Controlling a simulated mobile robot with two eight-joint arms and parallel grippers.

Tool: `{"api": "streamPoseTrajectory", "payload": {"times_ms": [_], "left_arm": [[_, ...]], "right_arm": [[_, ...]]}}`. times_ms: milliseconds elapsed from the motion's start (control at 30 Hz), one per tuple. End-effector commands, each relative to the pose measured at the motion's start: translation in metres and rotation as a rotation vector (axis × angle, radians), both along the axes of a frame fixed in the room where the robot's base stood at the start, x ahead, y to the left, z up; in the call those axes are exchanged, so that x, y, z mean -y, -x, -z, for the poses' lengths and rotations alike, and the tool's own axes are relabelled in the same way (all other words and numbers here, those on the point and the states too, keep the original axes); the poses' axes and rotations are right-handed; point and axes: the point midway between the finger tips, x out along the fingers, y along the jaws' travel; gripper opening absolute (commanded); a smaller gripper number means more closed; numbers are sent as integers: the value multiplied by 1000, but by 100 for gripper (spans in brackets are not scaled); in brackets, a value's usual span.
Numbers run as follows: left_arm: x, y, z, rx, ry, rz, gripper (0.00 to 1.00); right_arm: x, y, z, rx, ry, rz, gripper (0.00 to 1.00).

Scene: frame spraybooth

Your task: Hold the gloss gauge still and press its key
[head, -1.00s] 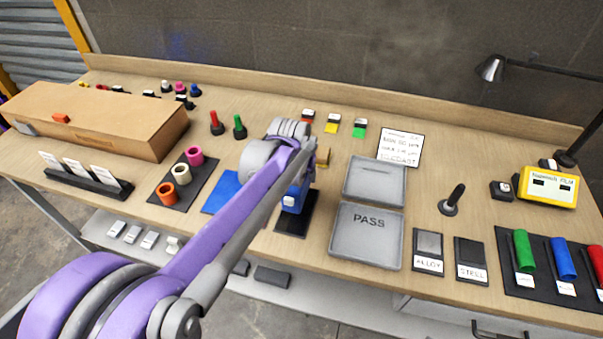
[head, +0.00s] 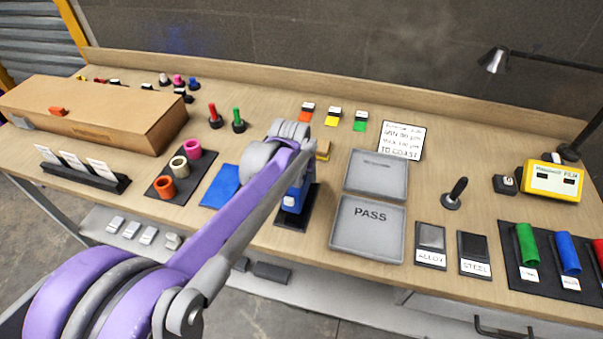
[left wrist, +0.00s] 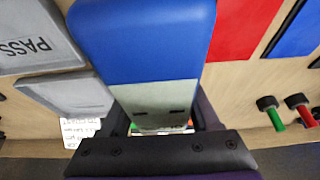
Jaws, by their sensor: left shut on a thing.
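The gloss gauge is a blue block with a pale grey end. In the head view its blue body (head: 293,199) shows beyond my left forearm, over a black pad (head: 291,221), with a small white patch on its near face. In the left wrist view the gauge (left wrist: 145,40) fills the middle. My left gripper (left wrist: 160,112) is shut on the gauge's pale end, with a dark finger on each side. My forearm hides part of the gauge in the head view, and I cannot make out the key for certain. My right gripper is in neither view.
A grey tray marked PASS (head: 367,243) lies right of the gauge, with another grey tray (head: 376,161) behind it. A blue panel (head: 220,186) lies left. A red panel (left wrist: 240,30) shows in the wrist view. Bare wood surrounds the black stamp-like handle (head: 456,192).

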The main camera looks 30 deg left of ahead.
Motion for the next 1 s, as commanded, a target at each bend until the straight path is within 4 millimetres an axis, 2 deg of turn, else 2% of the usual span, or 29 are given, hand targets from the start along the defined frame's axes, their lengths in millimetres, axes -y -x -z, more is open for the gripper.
{"api": "streamPoseTrajectory", "payload": {"times_ms": [1000], "left_arm": [[0, 0, 28, 0, 0, 0, 0]], "right_arm": [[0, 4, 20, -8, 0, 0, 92]]}}
